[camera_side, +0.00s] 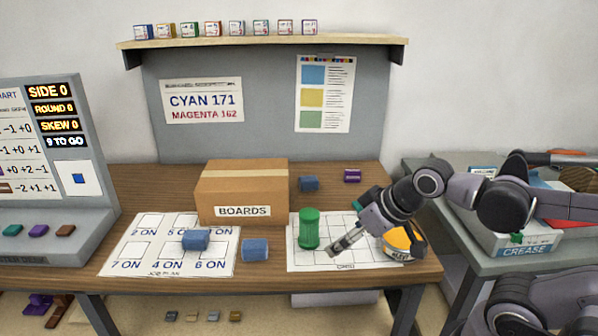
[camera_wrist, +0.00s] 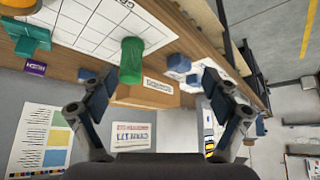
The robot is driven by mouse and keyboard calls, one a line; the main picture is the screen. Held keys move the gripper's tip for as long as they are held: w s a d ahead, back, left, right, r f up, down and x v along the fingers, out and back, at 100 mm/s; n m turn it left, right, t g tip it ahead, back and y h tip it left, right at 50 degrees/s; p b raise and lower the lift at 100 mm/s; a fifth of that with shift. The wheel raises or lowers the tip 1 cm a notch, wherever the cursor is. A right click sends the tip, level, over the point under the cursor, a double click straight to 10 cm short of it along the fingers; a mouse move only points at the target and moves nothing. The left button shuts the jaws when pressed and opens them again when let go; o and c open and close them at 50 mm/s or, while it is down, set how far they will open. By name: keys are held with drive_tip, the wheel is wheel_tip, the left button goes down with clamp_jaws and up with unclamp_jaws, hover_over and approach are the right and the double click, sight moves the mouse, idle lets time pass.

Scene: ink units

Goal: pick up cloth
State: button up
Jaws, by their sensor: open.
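I cannot pick out a cloth with certainty in either view. My gripper (camera_side: 376,250) hangs over the right part of the white grid sheet (camera_side: 300,262) in the side view, its fingers spread and nothing seen between them. In the wrist view my gripper (camera_wrist: 158,78) shows two blue-grey fingers wide apart. A green ribbed cylinder (camera_side: 309,228) stands upright on the grid sheet, left of the near finger; it also shows in the wrist view (camera_wrist: 131,62). A round yellow-and-white labelled item (camera_side: 402,243) is partly hidden behind my gripper.
A cardboard box marked BOARDS (camera_side: 243,188) stands mid-table. Blue blocks (camera_side: 196,239) lie on and beside the job plan sheet (camera_side: 150,262); another blue block (camera_side: 309,184) and a purple one (camera_side: 352,176) lie behind. A CREASE tray (camera_side: 526,246) is on the right bench.

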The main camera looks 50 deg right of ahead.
drive_tip(key=n+t+h, duration=0.3)
drive_tip(key=n+h, duration=0.6)
drive_tip(key=n, duration=1.8)
approach(254, 245)
drive_tip(key=shift+n, duration=0.3)
drive_tip(key=x, duration=1)
drive_tip(key=shift+w+d, duration=0.15)
drive_tip(key=c, duration=1)
